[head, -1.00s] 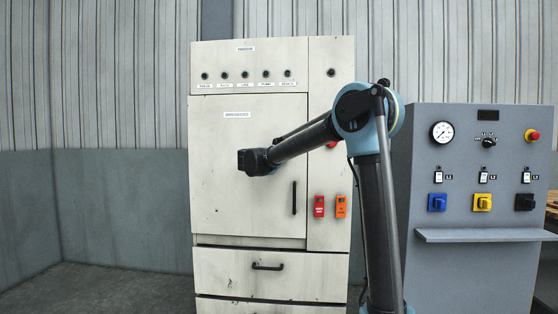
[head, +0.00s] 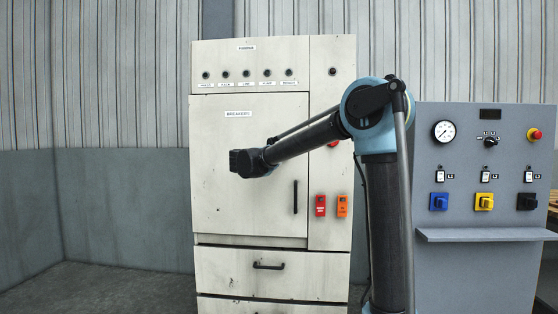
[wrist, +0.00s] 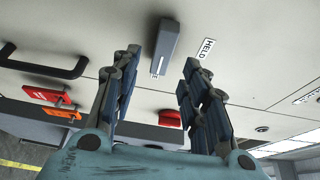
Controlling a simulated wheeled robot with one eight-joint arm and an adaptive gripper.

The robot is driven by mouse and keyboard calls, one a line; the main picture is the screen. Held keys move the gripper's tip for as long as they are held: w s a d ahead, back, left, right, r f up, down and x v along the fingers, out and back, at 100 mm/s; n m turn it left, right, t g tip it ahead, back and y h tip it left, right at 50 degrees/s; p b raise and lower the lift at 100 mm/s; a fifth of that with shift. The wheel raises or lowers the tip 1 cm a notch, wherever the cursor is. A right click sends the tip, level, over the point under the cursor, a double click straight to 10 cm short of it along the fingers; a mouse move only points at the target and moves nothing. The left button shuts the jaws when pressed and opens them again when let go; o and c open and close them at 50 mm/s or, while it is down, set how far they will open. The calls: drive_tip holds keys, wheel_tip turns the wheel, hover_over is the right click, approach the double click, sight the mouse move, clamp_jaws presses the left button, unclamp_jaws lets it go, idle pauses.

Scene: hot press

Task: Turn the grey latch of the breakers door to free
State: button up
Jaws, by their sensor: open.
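The breakers door (head: 220,190) is a pale, shut cabinet door with a "BREAKERS" label. The grey latch (wrist: 166,42) shows in the wrist view as a small grey bar on the door face. My gripper (wrist: 162,60) is open, with one finger on each side of the latch in the picture. I cannot tell if either finger touches it. In the head view my gripper (head: 240,162) is in front of the door, and the latch is hidden.
A black door handle (head: 295,197) stands out at the door's right edge. Red (head: 320,205) and orange (head: 342,206) devices are right of it. A drawer (head: 275,278) is below. A grey console (head: 475,205) with a shelf stands right of my arm.

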drive_tip(key=v, duration=0.6)
drive_tip(key=shift+s, duration=0.2)
